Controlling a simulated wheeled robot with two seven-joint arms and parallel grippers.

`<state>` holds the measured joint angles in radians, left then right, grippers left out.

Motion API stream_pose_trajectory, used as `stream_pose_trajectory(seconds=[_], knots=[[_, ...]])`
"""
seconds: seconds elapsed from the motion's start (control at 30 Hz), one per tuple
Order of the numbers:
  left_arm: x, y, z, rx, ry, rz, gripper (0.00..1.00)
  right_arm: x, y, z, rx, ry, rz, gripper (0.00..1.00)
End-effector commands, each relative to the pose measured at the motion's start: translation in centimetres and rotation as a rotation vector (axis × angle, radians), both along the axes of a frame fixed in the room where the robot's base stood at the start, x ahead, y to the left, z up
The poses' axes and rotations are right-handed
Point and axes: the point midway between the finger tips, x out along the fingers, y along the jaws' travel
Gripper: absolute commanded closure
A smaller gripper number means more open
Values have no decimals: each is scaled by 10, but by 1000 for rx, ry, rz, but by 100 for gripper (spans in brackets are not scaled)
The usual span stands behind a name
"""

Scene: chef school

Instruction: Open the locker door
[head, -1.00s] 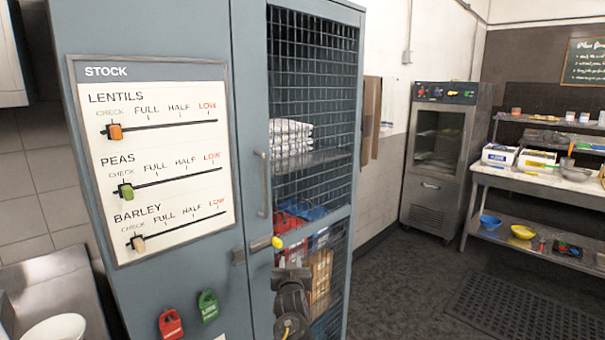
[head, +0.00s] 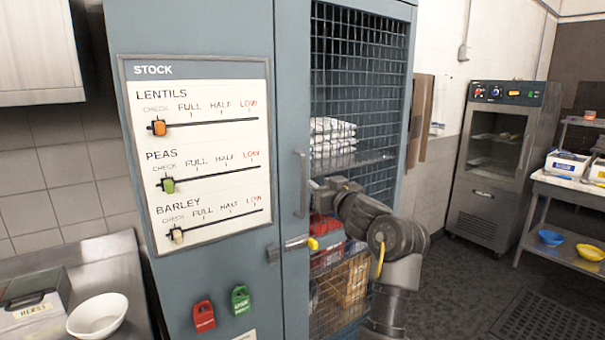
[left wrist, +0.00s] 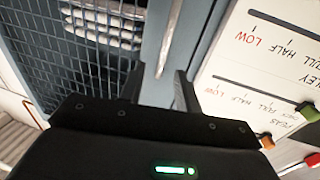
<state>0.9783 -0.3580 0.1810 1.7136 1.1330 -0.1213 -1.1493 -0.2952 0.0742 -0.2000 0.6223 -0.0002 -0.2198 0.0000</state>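The blue-grey locker stands in front of me. Its mesh door (head: 365,50) looks shut in its frame. A vertical metal handle (head: 301,185) is on the door's left edge. Below it is a latch bar with a yellow knob (head: 312,243). My left gripper (head: 314,188) is beside the handle, its tips partly hidden. In the left wrist view, turned upside down, my left gripper (left wrist: 160,72) is open, and the handle (left wrist: 171,38) runs toward the gap between its two fingers. I cannot tell whether they touch it. My right gripper is not in view.
A stock board (head: 205,150) is on the locker's front left panel, with a red tag (head: 204,316) and a green tag (head: 241,299) below. A metal counter with a white bowl (head: 97,316) is at left. An oven-like cabinet (head: 495,165) stands behind, with open floor before it.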

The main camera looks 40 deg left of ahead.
Motion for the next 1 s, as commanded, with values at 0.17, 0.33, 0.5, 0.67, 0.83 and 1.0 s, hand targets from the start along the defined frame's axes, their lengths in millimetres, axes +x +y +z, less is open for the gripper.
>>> stream_pose_trajectory(seconds=[0.17,0.33,0.5,0.67,0.83,1.0], knots=[[11,28,4,3,4,8,67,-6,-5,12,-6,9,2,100],[26,58,4,1,3,9,67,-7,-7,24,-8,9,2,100],[38,80,3,1,3,6,67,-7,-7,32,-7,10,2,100],[44,91,1,0,1,6,67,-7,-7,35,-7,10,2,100],[46,95,0,-1,0,5,67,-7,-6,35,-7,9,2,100],[46,94,0,0,-1,6,67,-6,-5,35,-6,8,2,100]])
